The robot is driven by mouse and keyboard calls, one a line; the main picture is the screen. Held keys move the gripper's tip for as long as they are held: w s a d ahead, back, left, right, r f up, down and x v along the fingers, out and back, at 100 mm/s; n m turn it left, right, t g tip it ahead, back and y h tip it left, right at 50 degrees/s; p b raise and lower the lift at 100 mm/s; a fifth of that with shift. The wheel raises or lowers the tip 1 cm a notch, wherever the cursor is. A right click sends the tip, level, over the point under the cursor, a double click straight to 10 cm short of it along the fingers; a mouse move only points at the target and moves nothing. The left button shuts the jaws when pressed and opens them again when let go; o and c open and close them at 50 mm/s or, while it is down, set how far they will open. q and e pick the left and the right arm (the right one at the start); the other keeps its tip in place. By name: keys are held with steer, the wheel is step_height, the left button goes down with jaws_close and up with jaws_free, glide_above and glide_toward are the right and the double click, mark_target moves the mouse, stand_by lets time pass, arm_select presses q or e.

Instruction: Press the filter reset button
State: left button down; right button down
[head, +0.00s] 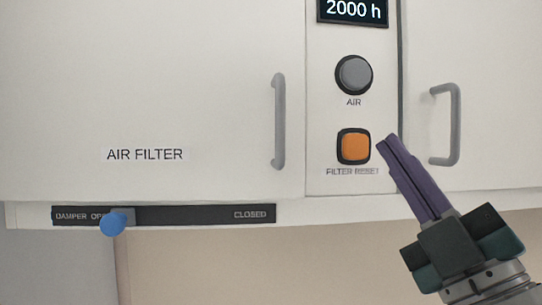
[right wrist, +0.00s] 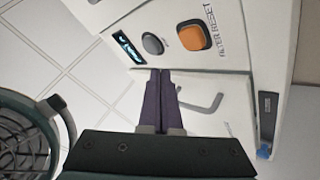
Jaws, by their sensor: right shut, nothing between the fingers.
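The filter reset button (head: 354,146) is a square orange button in a black frame on a white panel, above the label FILTER RESET. It also shows in the right wrist view (right wrist: 194,36), above and to the right of the fingertips. My right gripper (head: 385,140) has long purple fingers, shut with nothing between them. In the head view its tips lie just right of the button. In the right wrist view the tips (right wrist: 160,70) appear apart from the button. My left gripper is in neither view.
A round grey AIR button (head: 354,75) sits above the orange one, below a display (head: 353,10) reading 2000 h. Grey door handles stick out at the left (head: 279,121) and right (head: 447,124). A blue damper knob (head: 113,223) is at the lower left, near the open end.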

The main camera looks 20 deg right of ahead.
mark_target(358, 136)
steer(key=shift+w+d+b, duration=0.2)
steer(key=shift+w+b, duration=0.05)
steer(key=shift+w, duration=0.5)
steer(key=shift+w+d+b, duration=0.15)
steer(key=shift+w+b, duration=0.1)
steer(key=shift+w, duration=0.5)
steer(key=shift+w+d+b, duration=0.2)
steer(key=shift+w+b, duration=0.05)
steer(key=shift+w, duration=0.5)
steer(key=shift+w, duration=0.1)
steer(key=shift+w+d, duration=0.1)
steer(key=shift+w, duration=0.2)
steer(key=shift+w+d+b, duration=0.1)
steer(key=shift+w+b, duration=0.3)
steer(key=shift+w, duration=0.05)
stand_by(0.9)
stand_by(0.3)
steer(key=shift+s+a+p, duration=0.2)
steer(key=shift+s+p, duration=0.5)
steer(key=shift+s, duration=0.2)
